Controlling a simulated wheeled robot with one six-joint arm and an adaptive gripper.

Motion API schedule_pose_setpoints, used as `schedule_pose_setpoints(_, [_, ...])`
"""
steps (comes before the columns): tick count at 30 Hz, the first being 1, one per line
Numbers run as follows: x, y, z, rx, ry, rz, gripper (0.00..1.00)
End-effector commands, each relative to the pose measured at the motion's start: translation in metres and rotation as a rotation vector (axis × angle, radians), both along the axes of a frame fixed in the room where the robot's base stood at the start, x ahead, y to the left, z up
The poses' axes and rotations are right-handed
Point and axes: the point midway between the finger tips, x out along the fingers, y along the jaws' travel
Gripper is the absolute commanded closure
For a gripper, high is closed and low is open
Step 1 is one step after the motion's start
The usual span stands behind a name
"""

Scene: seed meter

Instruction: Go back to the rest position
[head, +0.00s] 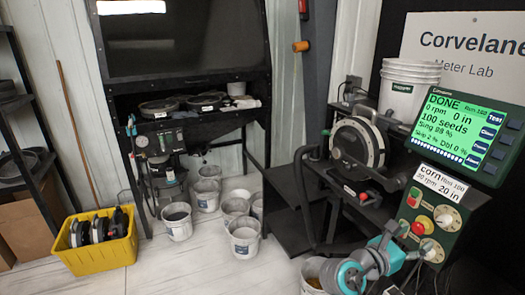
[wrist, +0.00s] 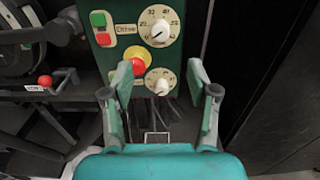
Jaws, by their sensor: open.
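My gripper (wrist: 160,92) is open and empty in the wrist view, its two fingers spread in front of the green control panel (wrist: 104,12). The panel has a green and a red button, a red mushroom knob on a yellow base (wrist: 138,62), and two white dials (wrist: 158,30). In the head view my gripper (head: 412,252) is at the lower right, close to the panel (head: 405,214). I cannot tell whether a finger touches the panel. The monitor (head: 462,135) above it shows a green screen reading DONE, 0 rpm, 100 seeds.
The seed meter stand (head: 358,145) is left of the panel, with a small red knob (head: 363,196) at its front. Several white buckets (head: 244,238) stand on the floor. A yellow crate (head: 97,255) is at the lower left. The pale floor between crate and buckets is clear.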

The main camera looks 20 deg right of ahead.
Motion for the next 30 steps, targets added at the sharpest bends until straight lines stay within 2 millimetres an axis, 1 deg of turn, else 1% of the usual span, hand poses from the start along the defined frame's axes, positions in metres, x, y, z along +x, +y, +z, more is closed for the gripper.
schedule_pose_setpoints(2, [0.0,0.001,-0.002,0.001,-0.003,0.006,0.41])
schedule_pose_setpoints(5, [0.002,0.006,-0.013,0.011,-0.026,0.045,0.41])
schedule_pose_setpoints(8, [0.004,0.017,-0.038,0.04,-0.086,0.129,0.41])
schedule_pose_setpoints(11, [0.005,0.035,-0.071,0.098,-0.178,0.242,0.41])
schedule_pose_setpoints(12, [0.005,0.044,-0.084,0.129,-0.221,0.289,0.41])
schedule_pose_setpoints(15, [0.001,0.068,-0.115,0.219,-0.328,0.395,0.41])
schedule_pose_setpoints(17, [-0.003,0.082,-0.132,0.283,-0.395,0.451,0.41])
schedule_pose_setpoints(18, [-0.006,0.093,-0.144,0.328,-0.439,0.485,0.41])
schedule_pose_setpoints(20, [-0.013,0.109,-0.16,0.403,-0.508,0.531,0.41])
schedule_pose_setpoints(24, [-0.034,0.147,-0.192,0.595,-0.671,0.61,0.41])
schedule_pose_setpoints(26, [-0.045,0.163,-0.203,0.686,-0.743,0.631,0.41])
schedule_pose_setpoints(30, [-0.075,0.201,-0.224,0.909,-0.912,0.649,0.41])
